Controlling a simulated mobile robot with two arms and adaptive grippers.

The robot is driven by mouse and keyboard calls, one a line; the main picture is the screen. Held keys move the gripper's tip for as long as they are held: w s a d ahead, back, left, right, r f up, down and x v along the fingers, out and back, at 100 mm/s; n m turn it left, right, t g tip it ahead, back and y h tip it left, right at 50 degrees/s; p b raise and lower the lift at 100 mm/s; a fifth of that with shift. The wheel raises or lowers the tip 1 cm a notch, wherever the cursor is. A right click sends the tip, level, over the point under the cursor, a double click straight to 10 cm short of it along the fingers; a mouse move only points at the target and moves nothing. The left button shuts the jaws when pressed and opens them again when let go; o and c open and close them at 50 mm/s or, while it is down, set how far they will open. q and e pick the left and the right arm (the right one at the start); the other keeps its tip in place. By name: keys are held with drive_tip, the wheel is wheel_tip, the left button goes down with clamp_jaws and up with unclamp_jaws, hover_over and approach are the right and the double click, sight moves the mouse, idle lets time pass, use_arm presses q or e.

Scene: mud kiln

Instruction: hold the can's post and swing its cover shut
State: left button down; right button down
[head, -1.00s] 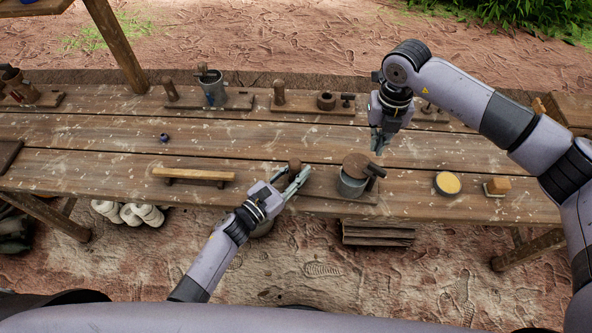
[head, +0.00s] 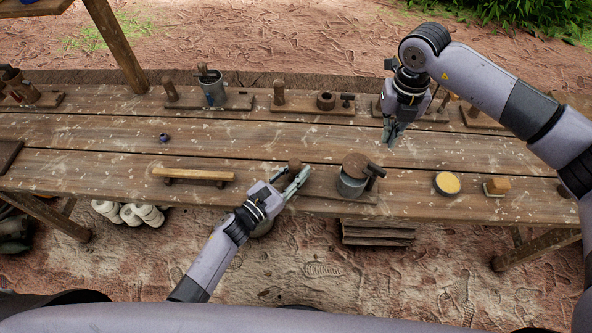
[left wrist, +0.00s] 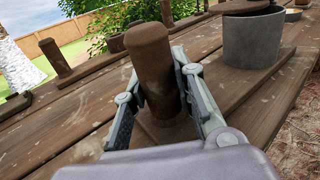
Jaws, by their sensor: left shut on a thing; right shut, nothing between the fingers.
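The grey can (head: 351,187) stands on a wooden base board at the table's front edge. Its round brown cover (head: 356,165) lies over the can's top, with a dark handle at its right. The can (left wrist: 253,40) also shows in the left wrist view, where its cover (left wrist: 245,6) is partly cut off. The brown post (left wrist: 154,65) stands upright left of the can. My left gripper (head: 297,180) is shut on the post, one finger on each side. My right gripper (head: 391,136) is shut and empty, above the table behind and right of the can, apart from the cover.
A yellow-topped round tin (head: 447,183) and a small wooden block (head: 497,186) lie to the right. A wooden bar (head: 193,174) lies to the left. Several boards with posts and cans line the back edge. The middle of the table is mostly clear.

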wheel_tip(320, 180, down, 6)
idle(0.5)
drive_tip(key=shift+s+a+f, duration=0.1)
drive_tip(key=shift+s+a, duration=0.05)
drive_tip(key=shift+s, duration=0.4)
idle(0.8)
drive_tip(key=shift+a, duration=0.45)
idle(0.3)
drive_tip(key=shift+a, duration=0.3)
drive_tip(key=shift+a, duration=0.1)
idle(0.4)
drive_tip(key=shift+w+a, duration=0.1)
drive_tip(key=shift+w, duration=0.25)
wheel_tip(320, 180, up, 6)
idle(0.3)
